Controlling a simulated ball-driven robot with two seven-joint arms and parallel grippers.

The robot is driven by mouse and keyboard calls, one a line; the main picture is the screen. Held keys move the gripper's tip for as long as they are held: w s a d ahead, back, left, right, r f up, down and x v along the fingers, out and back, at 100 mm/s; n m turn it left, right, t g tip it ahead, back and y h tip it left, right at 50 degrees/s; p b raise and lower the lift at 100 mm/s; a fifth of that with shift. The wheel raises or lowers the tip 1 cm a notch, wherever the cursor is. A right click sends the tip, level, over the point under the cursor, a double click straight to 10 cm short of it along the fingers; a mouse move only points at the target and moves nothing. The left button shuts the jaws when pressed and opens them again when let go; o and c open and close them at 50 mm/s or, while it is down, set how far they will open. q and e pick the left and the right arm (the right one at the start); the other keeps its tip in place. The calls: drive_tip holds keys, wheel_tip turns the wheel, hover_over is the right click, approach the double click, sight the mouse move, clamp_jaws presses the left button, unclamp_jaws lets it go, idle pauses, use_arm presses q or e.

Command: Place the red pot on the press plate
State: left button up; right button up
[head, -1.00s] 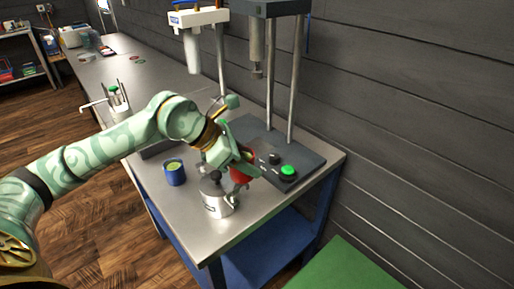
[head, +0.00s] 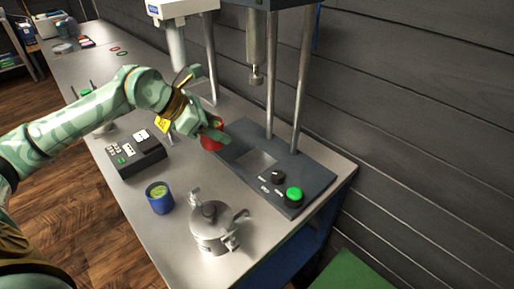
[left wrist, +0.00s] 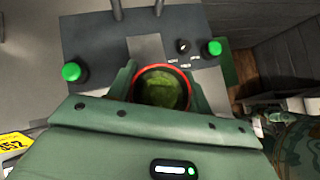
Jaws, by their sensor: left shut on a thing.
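My left gripper (head: 214,134) is shut on the red pot (head: 211,141), mostly hidden by the fingers in the head view. In the left wrist view the pot's round red rim (left wrist: 190,72) shows between the fingers (left wrist: 162,82), with green contents inside. The plate also shows beyond the pot in the left wrist view (left wrist: 145,48). My right gripper is not in view.
The press base (head: 318,178) carries a black dial (head: 278,177) and a green button (head: 294,196). Two posts rise behind the plate. A lidded metal pot (head: 215,228), a blue cup (head: 160,197) and a dark control box (head: 136,155) stand on the metal table.

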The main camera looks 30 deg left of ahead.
use_arm(q)
drive_tip(key=w+d+f, duration=0.2)
drive_tip(key=w, duration=0.1)
drive_tip(key=w+d+f+b, duration=0.1)
drive_tip(key=w+f, duration=0.2)
drive_tip(key=w+d+f, duration=0.2)
drive_tip(key=w, duration=0.1)
drive_tip(key=shift+w+d+f, duration=0.2)
drive_tip(key=shift+d, duration=0.1)
drive_tip(key=shift+b+x, duration=0.45)
drive_tip(key=shift+x, duration=0.45)
wheel_tip(320, 180, down, 4)
drive_tip(key=shift+w+a+r+b, duration=0.1)
drive_tip(key=shift+w+r+b, duration=0.1)
drive_tip(key=shift+b, duration=0.25)
drive_tip(key=shift+r, duration=0.1)
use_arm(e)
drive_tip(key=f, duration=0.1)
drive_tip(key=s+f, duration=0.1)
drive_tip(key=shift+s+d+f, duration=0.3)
use_arm(q)
drive_tip(key=o, duration=1.1)
drive_tip(key=shift+c, duration=0.2)
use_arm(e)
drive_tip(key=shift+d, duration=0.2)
